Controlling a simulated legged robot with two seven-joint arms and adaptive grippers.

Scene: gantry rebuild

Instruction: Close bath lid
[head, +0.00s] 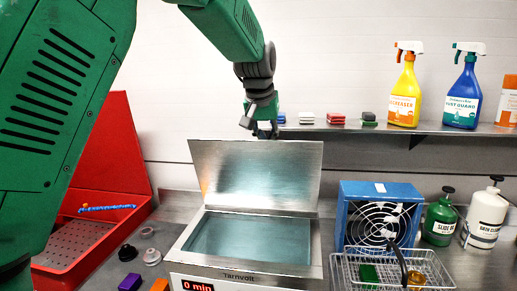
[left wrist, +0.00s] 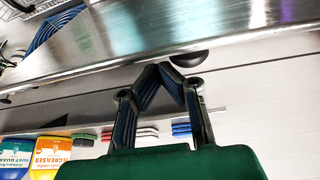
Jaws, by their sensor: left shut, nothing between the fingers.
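The steel bath (head: 250,238) labelled Tarnvolt stands on the bench in the head view, its display reading 0 min. Its lid (head: 255,172) stands raised, hinged at the back, leaning slightly backward. My left gripper (head: 266,131) is at the lid's top edge, and its lower end is partly hidden there. In the left wrist view the gripper's fingers (left wrist: 165,70) meet at their tips, empty, close to the edge of the lid (left wrist: 190,35). A dark rounded knob (left wrist: 190,58) shows beside the tips. I cannot tell whether they touch. My right gripper is in neither view.
A shelf (head: 400,128) behind carries spray bottles (head: 405,85) and small coloured blocks. A blue fan unit (head: 380,213), wire basket (head: 395,268) and bottles stand to the right. An open red case (head: 105,160) stands left. Small knobs and blocks lie before it.

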